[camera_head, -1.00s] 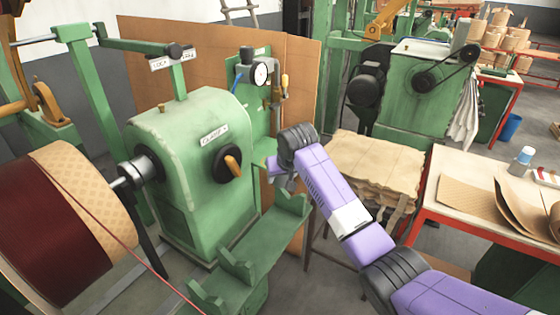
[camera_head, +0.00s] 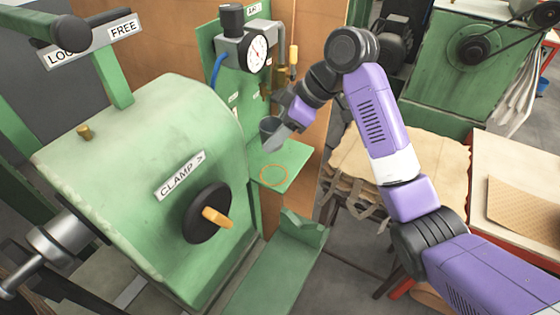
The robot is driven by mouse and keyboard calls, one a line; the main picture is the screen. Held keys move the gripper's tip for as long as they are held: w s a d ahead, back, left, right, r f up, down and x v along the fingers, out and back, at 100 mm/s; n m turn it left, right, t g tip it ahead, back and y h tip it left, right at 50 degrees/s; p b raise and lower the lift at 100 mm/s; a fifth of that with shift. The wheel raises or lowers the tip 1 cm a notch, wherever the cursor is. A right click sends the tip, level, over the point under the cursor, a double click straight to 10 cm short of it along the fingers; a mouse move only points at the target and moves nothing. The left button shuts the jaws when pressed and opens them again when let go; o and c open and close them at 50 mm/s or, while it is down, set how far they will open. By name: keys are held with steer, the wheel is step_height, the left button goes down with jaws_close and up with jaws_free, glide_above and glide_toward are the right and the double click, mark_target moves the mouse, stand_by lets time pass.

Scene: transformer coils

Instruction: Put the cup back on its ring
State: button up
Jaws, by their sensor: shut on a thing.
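The ring (camera_head: 275,175) is a thin orange-tan circle marked on a small green shelf (camera_head: 298,158) beside the clamp machine. My gripper (camera_head: 280,128) hangs above the shelf, up and slightly left of the ring's right side. It is shut on a small dark grey cup (camera_head: 268,129), which is held apart from the shelf. The cup is small in the picture and partly hidden by the gripper, so its exact tilt is hard to tell.
A green panel with a dial gauge (camera_head: 257,54) and valve stands behind the gripper. The green clamp machine (camera_head: 150,130) with its orange-handled knob (camera_head: 216,216) is at left. A cloth-covered stand (camera_head: 440,160) is at right.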

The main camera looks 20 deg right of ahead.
steer(key=shift+s, duration=0.2)
steer(key=shift+f+n, duration=0.3)
steer(key=shift+f, duration=0.1)
step_height(320, 180, down, 9)
steer(key=shift+f+p, duration=0.15)
steer(key=shift+p, duration=0.45)
steer(key=shift+f, duration=0.15)
steer(key=o, duration=1.5)
steer(key=b+v, duration=0.1)
steer(key=v, duration=1.1)
steer(key=shift+w+d+b, duration=0.1)
steer(key=shift+w+b, duration=0.05)
steer(key=shift+b, duration=0.15)
